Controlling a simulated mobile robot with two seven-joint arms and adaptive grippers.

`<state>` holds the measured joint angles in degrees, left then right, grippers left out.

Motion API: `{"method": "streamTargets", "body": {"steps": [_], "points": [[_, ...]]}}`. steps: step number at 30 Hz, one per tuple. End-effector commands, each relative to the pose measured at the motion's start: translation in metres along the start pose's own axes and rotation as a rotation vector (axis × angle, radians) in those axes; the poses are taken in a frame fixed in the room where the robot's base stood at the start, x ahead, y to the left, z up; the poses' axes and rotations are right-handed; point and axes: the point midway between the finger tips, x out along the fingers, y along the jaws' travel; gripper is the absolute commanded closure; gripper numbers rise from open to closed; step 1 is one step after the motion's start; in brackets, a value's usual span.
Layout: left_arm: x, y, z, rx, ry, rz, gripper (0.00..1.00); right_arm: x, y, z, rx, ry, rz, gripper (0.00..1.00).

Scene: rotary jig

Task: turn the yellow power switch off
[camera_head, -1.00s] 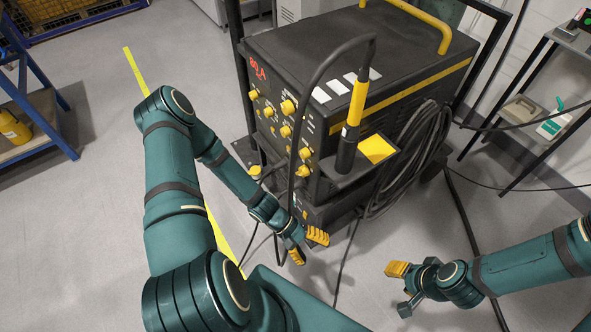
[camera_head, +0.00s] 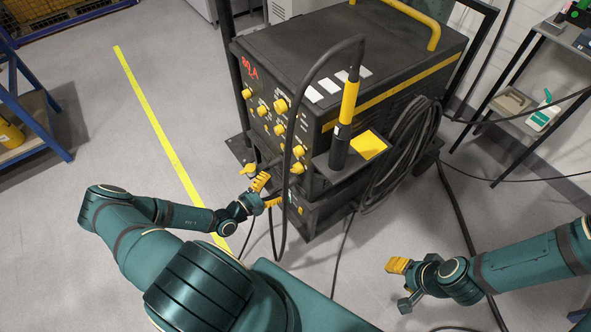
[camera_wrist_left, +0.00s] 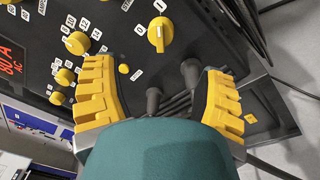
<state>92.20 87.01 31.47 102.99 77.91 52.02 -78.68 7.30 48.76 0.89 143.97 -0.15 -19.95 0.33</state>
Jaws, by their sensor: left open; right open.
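The yellow power switch (camera_wrist_left: 160,34) is a round knob with a raised bar on the dark front panel of a welding machine. In the left wrist view, "0" and "1" labels sit beside it, and its bar looks lined up with the "1". In the head view it appears to be the low right knob (camera_head: 297,168). My left gripper (camera_head: 267,192) is open and empty, low in front of the panel. In the left wrist view its fingers (camera_wrist_left: 157,72) are spread, with the switch beyond and above the gap, not touched. My right gripper (camera_head: 401,283) is open and empty, away from the machine.
Several other yellow knobs (camera_head: 281,105) dot the panel. Plugs with cables (camera_wrist_left: 153,98) lie between my left fingers' lines of sight. Coiled cable (camera_head: 408,140) hangs on the machine's right side.

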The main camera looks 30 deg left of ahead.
Motion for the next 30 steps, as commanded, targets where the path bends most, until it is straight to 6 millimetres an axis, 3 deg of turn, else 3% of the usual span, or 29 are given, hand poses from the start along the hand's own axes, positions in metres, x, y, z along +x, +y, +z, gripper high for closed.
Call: {"method": "streamTargets", "body": {"steps": [9, 15, 29, 30], "points": [[0.064, -0.002, 0.001, 0.000, -0.004, -0.002, 0.29, 0.011, 0.004, -0.001, -0.001, 0.005, 0.000, 0.53], [0.090, -0.002, 0.000, 0.000, -0.002, -0.002, 0.29, 0.015, 0.006, -0.002, -0.001, 0.008, 0.000, 0.53], [0.101, -0.001, 0.001, -0.001, -0.002, -0.003, 0.29, 0.016, 0.006, -0.002, -0.001, 0.009, 0.000, 0.53], [0.101, -0.001, 0.001, -0.001, -0.002, -0.003, 0.38, 0.016, 0.006, -0.002, -0.001, 0.009, 0.000, 0.53]]}}
